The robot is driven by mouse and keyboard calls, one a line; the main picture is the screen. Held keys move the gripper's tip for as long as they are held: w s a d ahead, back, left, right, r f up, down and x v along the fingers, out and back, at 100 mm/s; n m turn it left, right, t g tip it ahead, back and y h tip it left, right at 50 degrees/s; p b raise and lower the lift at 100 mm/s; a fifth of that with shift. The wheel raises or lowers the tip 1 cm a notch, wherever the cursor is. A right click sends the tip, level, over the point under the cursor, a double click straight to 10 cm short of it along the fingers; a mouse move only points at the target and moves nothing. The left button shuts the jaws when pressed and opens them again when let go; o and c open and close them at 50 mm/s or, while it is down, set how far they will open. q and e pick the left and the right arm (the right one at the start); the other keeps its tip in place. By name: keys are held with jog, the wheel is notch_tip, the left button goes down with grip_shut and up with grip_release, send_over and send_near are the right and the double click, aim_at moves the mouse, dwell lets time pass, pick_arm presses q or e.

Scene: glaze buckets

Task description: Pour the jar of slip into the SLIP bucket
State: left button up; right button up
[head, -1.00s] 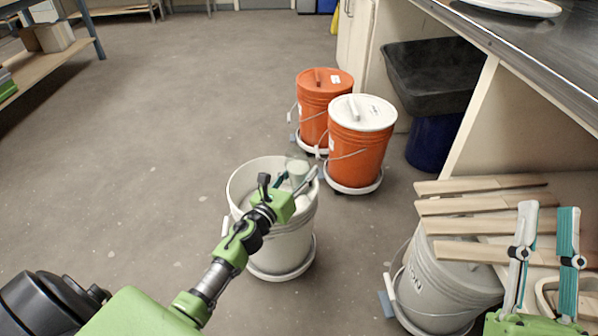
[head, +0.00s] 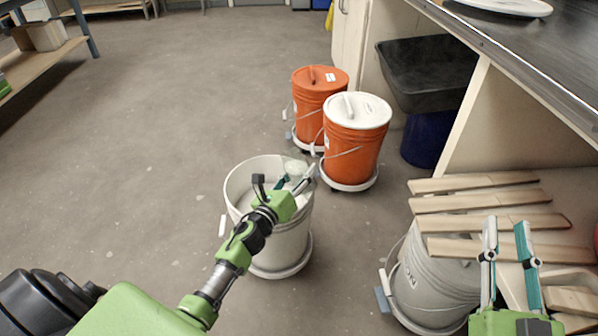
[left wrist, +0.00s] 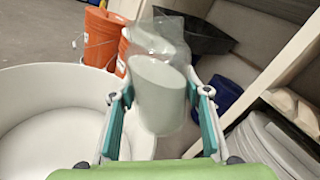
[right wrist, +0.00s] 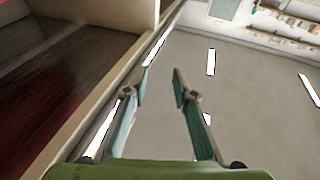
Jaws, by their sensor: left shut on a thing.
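My left gripper (head: 300,182) is shut on a clear jar (head: 297,167) holding pale slip. The jar is at the right side of the open white bucket (head: 284,244), near its rim. In the left wrist view the jar (left wrist: 158,98) sits between the teal finger pads, its clear upper part pointing away; I cannot tell its exact tilt. The bucket (left wrist: 50,76) fills the left of that view, with pale contents inside. No label shows on it. My right gripper (head: 507,238) is open and empty at the lower right; it also shows in the right wrist view (right wrist: 162,80).
Two orange buckets with lids (head: 353,150) (head: 312,100) stand behind the white bucket. A grey bucket (head: 432,285) stands at the lower right, with wooden slats (head: 480,203) by and above it. A metal-topped counter (head: 520,50) runs along the right. The floor at left is clear.

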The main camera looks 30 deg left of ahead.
pick_arm(q)
jog(key=shift+d+r+n+p, duration=0.1)
jog(key=shift+d+n+p, duration=0.3)
jog(key=shift+n, duration=0.4)
jog(key=shift+d+n+p, duration=0.25)
jog(key=shift+n+p, duration=0.1)
jog(key=shift+n, duration=0.45)
jog(key=shift+d+f, duration=0.1)
jog(key=shift+f, duration=0.1)
jog(key=shift+d+f+n+b, duration=0.2)
jog(key=shift+f+n, duration=0.1)
jog(key=shift+n, duration=0.35)
jog(key=shift+d+f+n+b, duration=0.15)
jog(key=shift+f+n, duration=0.15)
jog(key=shift+n, duration=0.35)
jog(key=shift+a, duration=0.1)
pick_arm(e)
jog(key=f+g, duration=0.2)
jog(key=f, duration=0.3)
jog(key=shift+w+d+g+h, duration=0.25)
jog(key=shift+w+g+h, duration=0.05)
jog(key=shift+g+h, duration=0.1)
